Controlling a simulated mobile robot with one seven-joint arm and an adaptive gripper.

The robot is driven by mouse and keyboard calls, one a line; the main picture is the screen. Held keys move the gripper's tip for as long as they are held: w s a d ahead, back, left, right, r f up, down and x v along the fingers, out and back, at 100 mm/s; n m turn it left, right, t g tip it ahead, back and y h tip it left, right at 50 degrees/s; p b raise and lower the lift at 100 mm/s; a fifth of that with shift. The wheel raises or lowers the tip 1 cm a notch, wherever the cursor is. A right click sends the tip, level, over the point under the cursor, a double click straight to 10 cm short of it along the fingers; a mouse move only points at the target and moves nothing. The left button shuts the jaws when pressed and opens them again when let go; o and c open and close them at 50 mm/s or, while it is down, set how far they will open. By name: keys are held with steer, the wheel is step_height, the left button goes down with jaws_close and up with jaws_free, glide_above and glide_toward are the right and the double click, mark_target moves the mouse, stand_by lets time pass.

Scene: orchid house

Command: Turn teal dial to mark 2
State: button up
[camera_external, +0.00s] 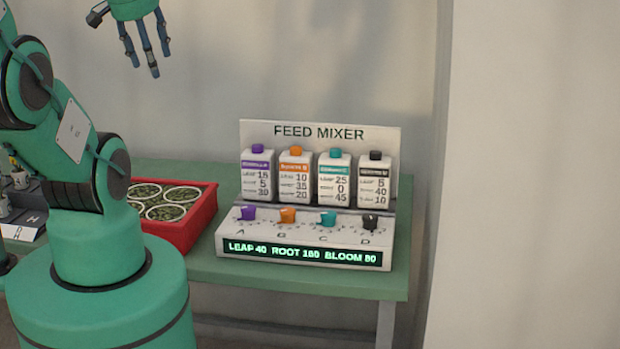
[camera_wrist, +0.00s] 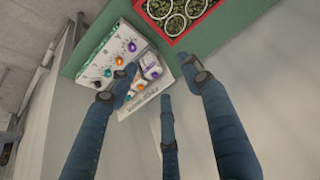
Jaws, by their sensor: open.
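The teal dial (camera_external: 328,218) is on the sloped front of the white feed mixer (camera_external: 320,247), above the letter C. It sits between the orange dial (camera_external: 287,215) and the black dial (camera_external: 370,221); the purple dial (camera_external: 248,213) is at the far left. The mark it points at is too small to read. In the wrist view the teal dial (camera_wrist: 108,73) shows past my fingers. My gripper (camera_external: 147,55) is open and empty, high above the table, up and left of the mixer. It also shows in the wrist view (camera_wrist: 165,85) with its fingers spread.
A teal-capped bottle (camera_external: 334,178) stands among others behind the dials. The mixer's display (camera_external: 303,253) reads LEAF 40, ROOT 100 or 180, BLOOM 80. A red tray (camera_external: 205,212) of potted plants sits left of the mixer on the green table (camera_external: 225,272). A wall stands behind.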

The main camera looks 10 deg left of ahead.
steer(key=shift+w, duration=0.1)
steer(key=w+d+f+m+g+p, duration=0.1)
steer(key=w+d+f+m+g, duration=0.1)
steer(key=w+d+m, duration=0.45)
steer(key=m+g+p, duration=0.3)
steer(key=m+g, duration=0.1)
steer(key=m, duration=0.8)
glide_above(329, 213)
step_height(329, 213, down, 24)
steer(key=shift+w+n, duration=0.1)
steer(key=shift+n, duration=0.15)
step_height(329, 213, down, 14)
steer(key=shift+r+b, duration=0.15)
steer(key=shift+b, duration=0.8)
